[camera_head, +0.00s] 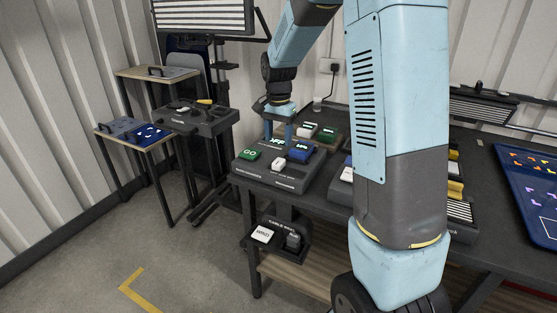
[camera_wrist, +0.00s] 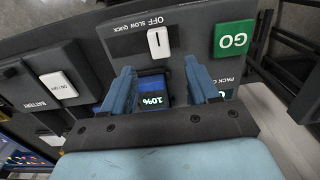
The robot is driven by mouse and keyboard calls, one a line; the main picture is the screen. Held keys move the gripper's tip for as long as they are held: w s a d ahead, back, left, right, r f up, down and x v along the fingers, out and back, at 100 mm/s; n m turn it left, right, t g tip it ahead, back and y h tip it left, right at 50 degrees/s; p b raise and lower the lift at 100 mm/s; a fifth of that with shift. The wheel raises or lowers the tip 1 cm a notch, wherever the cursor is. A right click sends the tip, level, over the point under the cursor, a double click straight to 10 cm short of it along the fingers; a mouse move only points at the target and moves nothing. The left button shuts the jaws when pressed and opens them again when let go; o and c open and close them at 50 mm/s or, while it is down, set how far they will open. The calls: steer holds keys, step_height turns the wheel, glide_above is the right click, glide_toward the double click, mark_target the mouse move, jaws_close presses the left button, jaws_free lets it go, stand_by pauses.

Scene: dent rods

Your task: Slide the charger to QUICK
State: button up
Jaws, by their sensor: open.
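A white slider knob with a dark line (camera_wrist: 158,42) sits on a dark grey console (camera_wrist: 95,50), beside the labels OFF, SLOW and QUICK. The knob also shows in the head view (camera_head: 279,163), at the console's front. My gripper (camera_wrist: 162,88) is open, with its two blue fingers apart, pointing down over the console. A blue block marked 10% (camera_wrist: 151,100) shows between the fingers in the wrist view; I cannot tell whether they touch it. In the head view my gripper (camera_head: 278,135) is behind the knob.
A green GO button (camera_wrist: 233,40) is beside the knob. A white switch (camera_wrist: 58,85) labelled BATTERY stands on the other side. In the head view, the console is on a dark workbench (camera_head: 325,202), and a small dark cart (camera_head: 197,119) stands to the left.

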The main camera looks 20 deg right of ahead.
mark_target(278, 161)
step_height(278, 161, down, 9)
stand_by(0.4)
steer(key=shift+c, duration=0.2)
jaws_close()
stand_by(0.3)
